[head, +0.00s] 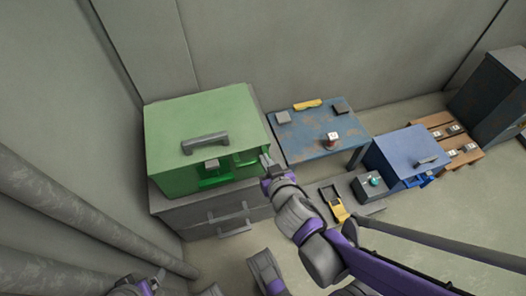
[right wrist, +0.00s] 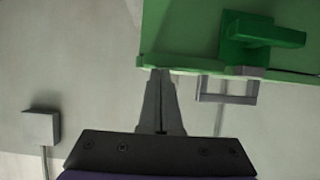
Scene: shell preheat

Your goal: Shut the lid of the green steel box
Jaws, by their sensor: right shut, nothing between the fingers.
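The green steel box (head: 165,160) stands on a grey drawer cabinet in the head view. Its broad green lid (head: 200,115) has a grey handle (head: 206,143) and slopes toward the front. Brighter green shows below the lid's front edge and at the right corner; how wide the gap is I cannot tell. My right gripper (head: 265,162) is shut and empty at the box's front right corner. In the right wrist view its fingertips (right wrist: 160,74) are at the green edge, touching or very close. A part of my left arm shows at the bottom left; its jaws are unclear.
The grey drawer cabinet (head: 235,212) is under the box. A worn blue table (head: 300,143) stands to its right with small items on it. A blue box (head: 405,150) and a wooden pallet (head: 450,128) are farther right. Grey pipes (head: 80,225) run along the left.

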